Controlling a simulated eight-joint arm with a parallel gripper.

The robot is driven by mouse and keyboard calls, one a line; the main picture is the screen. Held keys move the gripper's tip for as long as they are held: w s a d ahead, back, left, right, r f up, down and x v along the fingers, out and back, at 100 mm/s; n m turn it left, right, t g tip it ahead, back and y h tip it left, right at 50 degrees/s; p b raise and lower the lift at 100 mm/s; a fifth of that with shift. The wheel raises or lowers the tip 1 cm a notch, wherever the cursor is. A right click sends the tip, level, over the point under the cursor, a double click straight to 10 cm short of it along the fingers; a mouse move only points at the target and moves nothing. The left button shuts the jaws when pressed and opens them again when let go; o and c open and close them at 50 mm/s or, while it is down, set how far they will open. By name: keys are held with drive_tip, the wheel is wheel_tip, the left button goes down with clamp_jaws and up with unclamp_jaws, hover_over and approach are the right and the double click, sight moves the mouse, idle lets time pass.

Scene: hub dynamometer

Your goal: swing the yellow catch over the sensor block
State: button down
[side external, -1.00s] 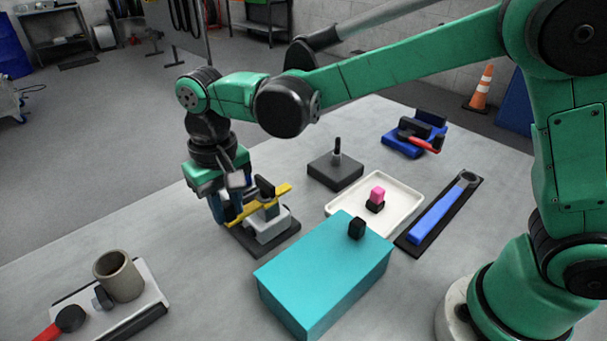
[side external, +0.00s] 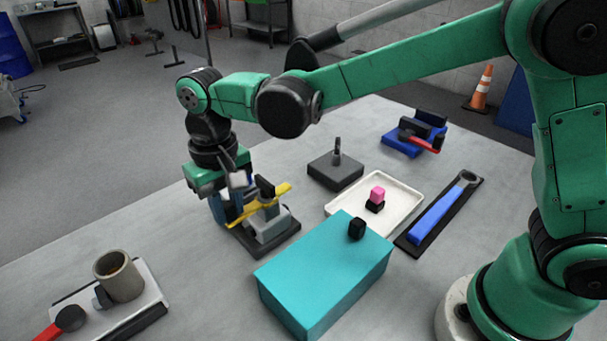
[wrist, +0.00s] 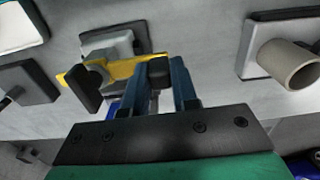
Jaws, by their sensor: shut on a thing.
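The yellow catch (side external: 271,202) is a bar on the dark base plate (side external: 286,238), and it reaches from my gripper to the far right of the fixture. The pale grey sensor block (side external: 268,226) stands on that plate beneath the bar. In the wrist view the catch (wrist: 122,69) runs along the near side of the block (wrist: 113,45). A black upright piece (wrist: 84,88) stands by its left end. My gripper (wrist: 161,80) is shut on the black knob (wrist: 158,72) at the catch's right end there. In the side view my gripper (side external: 228,211) partly hides that end.
A turquoise box (side external: 318,282) stands close in front of the fixture. A dark block with a peg (side external: 335,171) and a white tray (side external: 401,213) lie to the right. A plate with a tan cup (side external: 121,278) is at the front left. The table between is clear.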

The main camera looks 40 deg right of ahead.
drive_tip(key=s+d+n, duration=0.6)
drive_tip(key=n, duration=1.1)
drive_tip(key=shift+s+d+n, duration=0.2)
drive_tip(key=shift+d+n, duration=0.1)
drive_tip(key=shift+n, duration=0.1)
idle(0.4)
drive_tip(key=c, duration=0.7)
unclamp_jaws()
drive_tip(key=shift+r, duration=2.8)
drive_tip(key=shift+d, duration=0.1)
